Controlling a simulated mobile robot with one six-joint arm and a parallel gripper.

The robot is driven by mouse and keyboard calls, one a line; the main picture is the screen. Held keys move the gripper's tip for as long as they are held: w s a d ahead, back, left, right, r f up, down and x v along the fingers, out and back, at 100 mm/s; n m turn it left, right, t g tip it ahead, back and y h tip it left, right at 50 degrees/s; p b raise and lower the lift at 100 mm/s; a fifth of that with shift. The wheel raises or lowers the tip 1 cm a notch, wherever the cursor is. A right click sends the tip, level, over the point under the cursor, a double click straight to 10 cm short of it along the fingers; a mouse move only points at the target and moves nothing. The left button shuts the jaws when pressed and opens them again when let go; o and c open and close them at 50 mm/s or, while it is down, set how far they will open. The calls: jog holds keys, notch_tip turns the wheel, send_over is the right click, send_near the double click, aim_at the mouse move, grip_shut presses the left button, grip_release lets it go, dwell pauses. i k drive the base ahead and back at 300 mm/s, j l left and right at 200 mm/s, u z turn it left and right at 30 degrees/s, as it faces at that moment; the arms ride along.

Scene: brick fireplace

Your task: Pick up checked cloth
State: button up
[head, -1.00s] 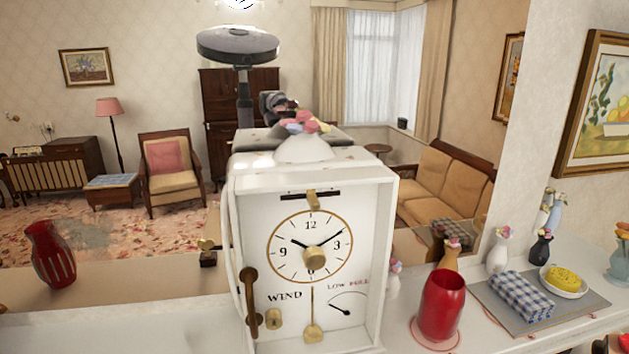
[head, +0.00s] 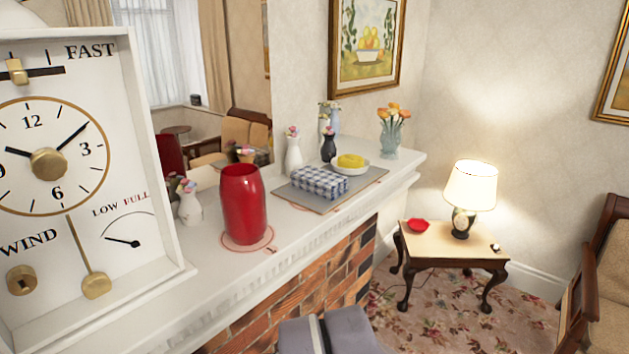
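The checked cloth (head: 319,182), blue and white, lies folded into a thick block on a flat grey mat (head: 345,198) on the white mantelpiece. A white dish with a yellow item (head: 350,162) stands on the same mat, just behind and to the right of the cloth. Nothing is touching the cloth from above. A grey part, seemingly of my own arm, shows at the bottom edge, below and apart from the cloth. No gripper fingertips are visible.
A red vase (head: 243,205) stands left of the mat, and a large white clock (head: 70,170) farther left. Small vases (head: 293,155) stand behind the cloth and a flower vase (head: 391,135) at the right end. The mantel's front edge is clear before the cloth. A lamp table (head: 450,248) is right.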

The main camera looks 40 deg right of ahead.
aim_at(329, 186)
jog(key=z, duration=1.25)
